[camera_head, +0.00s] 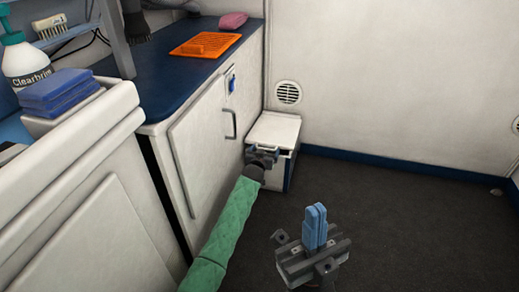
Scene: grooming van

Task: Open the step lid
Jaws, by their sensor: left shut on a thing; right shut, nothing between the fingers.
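My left gripper (263,153), at the end of the green-sleeved arm, is at the lid's front edge and shut on the lid handle (286,152). The gripper hides part of the handle and the step's front. My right gripper (315,226) has blue fingers, is shut and empty, and is over the floor in front of the step.
A white cabinet (205,140) with a door handle stands left of the step, with an orange mat (190,50) and a pink item (233,20) on its blue top. A white tub wall (85,135) is nearer left. The dark floor (420,220) at the right is clear.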

